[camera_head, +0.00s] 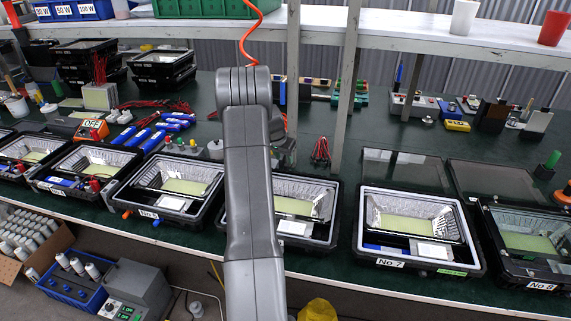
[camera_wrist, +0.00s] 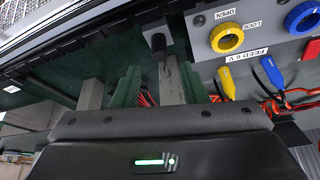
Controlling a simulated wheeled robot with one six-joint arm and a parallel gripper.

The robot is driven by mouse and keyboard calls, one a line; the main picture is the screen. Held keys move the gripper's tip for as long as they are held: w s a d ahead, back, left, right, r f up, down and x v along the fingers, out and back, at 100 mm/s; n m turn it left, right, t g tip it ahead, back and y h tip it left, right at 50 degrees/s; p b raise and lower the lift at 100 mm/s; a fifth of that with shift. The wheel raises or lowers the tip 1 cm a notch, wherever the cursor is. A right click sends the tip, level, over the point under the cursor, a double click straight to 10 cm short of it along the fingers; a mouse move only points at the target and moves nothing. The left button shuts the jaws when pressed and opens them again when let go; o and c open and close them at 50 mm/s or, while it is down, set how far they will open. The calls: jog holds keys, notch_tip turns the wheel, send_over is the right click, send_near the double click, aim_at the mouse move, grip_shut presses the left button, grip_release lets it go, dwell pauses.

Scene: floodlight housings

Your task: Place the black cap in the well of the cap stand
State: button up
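My gripper (camera_wrist: 128,78) shows in the wrist view as two grey fingers standing apart above its dark body. I see no held object between them. A small black piece (camera_wrist: 159,46) shows near the tip of the right finger, below a grey block; I cannot tell whether it is the black cap. Green upright parts (camera_wrist: 125,88) stand close to the fingers. In the head view my arm reaches over the bench, and the fingers are mostly hidden behind the wrist. I cannot pick out the cap stand or its well in either view.
A grey panel (camera_wrist: 270,45) with yellow and blue rings and plugged leads is right of the fingers. Open floodlight housings (camera_head: 418,225) line the bench front. A shelf post (camera_head: 347,85) stands right of my arm. An orange coiled cable (camera_head: 247,40) hangs above my wrist.

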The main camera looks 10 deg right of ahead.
jog(key=v, duration=0.7)
jog(key=shift+r+b, duration=0.15)
jog(key=shift+b, duration=0.2)
jog(key=shift+s, duration=0.1)
